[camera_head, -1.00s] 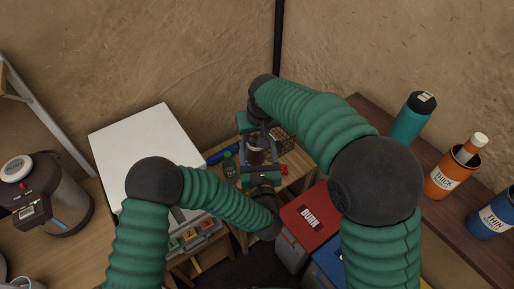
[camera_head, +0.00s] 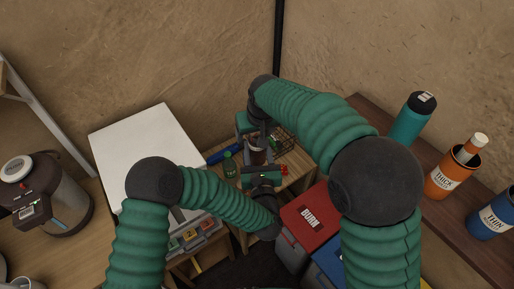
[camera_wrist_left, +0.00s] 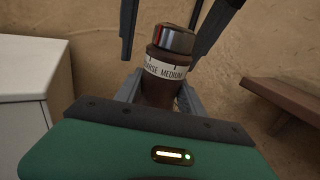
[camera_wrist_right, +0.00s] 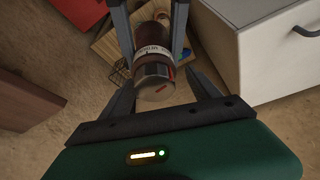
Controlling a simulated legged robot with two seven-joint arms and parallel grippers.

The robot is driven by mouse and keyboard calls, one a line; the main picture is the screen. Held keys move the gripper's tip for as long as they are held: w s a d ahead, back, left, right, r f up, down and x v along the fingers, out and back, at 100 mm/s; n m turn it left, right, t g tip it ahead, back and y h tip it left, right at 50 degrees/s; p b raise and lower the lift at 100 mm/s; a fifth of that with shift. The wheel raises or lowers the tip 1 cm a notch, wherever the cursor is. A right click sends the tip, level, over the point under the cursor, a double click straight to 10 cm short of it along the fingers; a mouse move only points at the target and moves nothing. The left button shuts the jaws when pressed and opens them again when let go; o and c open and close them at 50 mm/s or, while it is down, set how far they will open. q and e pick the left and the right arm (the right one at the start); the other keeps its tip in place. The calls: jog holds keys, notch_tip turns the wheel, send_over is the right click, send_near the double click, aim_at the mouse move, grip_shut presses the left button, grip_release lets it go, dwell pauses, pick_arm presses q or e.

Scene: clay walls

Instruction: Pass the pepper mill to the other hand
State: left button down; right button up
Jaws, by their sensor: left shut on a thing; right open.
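The pepper mill (camera_head: 257,156) is brown with a pale label band and a metallic cap; it stands out clearly in the left wrist view (camera_wrist_left: 163,75). My left gripper (camera_head: 258,168) is shut on its body, with a finger on each side. My right gripper (camera_head: 257,133) is open and comes from the far side. Its fingers reach toward the cap end, apart on either side of the mill in the right wrist view (camera_wrist_right: 153,75). Part of the mill is hidden by the grippers in the head view.
A small wooden table (camera_head: 296,163) with a green bottle (camera_head: 230,167) and a wire basket (camera_head: 282,139) lies below. A white cabinet (camera_head: 143,140) is at left, a red BURN bin (camera_head: 309,217) at right. A shelf (camera_head: 447,213) holds a teal bottle (camera_head: 411,118).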

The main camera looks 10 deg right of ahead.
jog(key=a+v, duration=0.1)
jog(key=v, duration=1.1)
jog(key=d+f+m+t, duration=0.4)
jog(key=d+f, duration=0.4)
jog(key=d, duration=0.4)
jog(key=s+f+n+g, duration=0.1)
jog(key=s+f+g, duration=0.2)
jog(key=s+f, duration=0.3)
jog(key=s+f+n+g, duration=0.1)
jog(key=s+f, duration=0.6)
jog(key=s, duration=0.7)
jog(key=shift+s+d+g+h, duration=0.4)
jog(key=shift+d+g, duration=0.1)
jog(key=shift+g, duration=0.4)
jog(key=shift+d, duration=0.1)
